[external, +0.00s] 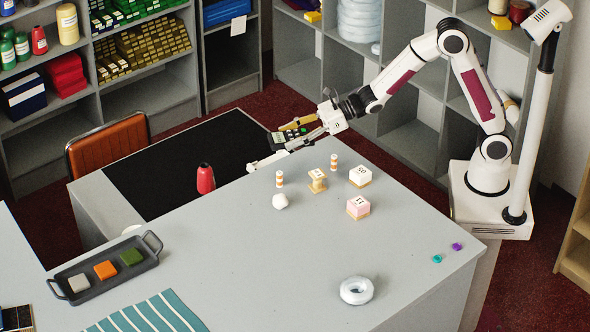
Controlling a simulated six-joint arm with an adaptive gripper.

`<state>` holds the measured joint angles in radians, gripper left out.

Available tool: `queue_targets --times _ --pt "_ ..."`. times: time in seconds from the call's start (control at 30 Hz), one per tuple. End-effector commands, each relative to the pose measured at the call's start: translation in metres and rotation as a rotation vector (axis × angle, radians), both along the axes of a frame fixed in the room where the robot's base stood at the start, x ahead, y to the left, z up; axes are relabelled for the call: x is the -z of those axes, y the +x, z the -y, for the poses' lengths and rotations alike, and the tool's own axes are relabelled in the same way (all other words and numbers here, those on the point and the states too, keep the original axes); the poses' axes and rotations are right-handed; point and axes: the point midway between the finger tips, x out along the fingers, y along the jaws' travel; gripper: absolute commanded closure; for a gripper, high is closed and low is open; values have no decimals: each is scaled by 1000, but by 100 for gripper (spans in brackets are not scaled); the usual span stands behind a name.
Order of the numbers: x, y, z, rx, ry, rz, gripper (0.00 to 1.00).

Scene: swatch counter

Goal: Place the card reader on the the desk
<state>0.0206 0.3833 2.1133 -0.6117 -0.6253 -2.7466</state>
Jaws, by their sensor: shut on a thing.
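The card reader (293,134), a small dark device with green on its face, is held at the end of my arm. My gripper (285,140) is shut on it, above the place where the grey counter meets the black-topped desk surface (160,160). The gripper and the card reader are small here, so the exact grip and the gap below are hard to tell. An orange chair (110,142) stands at the left side of the black surface.
A red bottle (205,179) stands near the black surface's front edge. On the grey counter (240,265) are striped cylinders (280,179), a white lump (280,201), small blocks (358,207), a clear ring (356,290) and a dark tray (104,268). Much of the black surface is clear.

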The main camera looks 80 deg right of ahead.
Motion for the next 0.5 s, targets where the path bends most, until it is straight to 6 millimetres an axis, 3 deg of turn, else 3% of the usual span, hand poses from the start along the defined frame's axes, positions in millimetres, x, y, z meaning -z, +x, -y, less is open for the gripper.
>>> queue_targets --times 0.2,0.5 --pt "-7 15 -67 -156 7 10 83" --pt "-15 17 -167 -376 3 11 83"
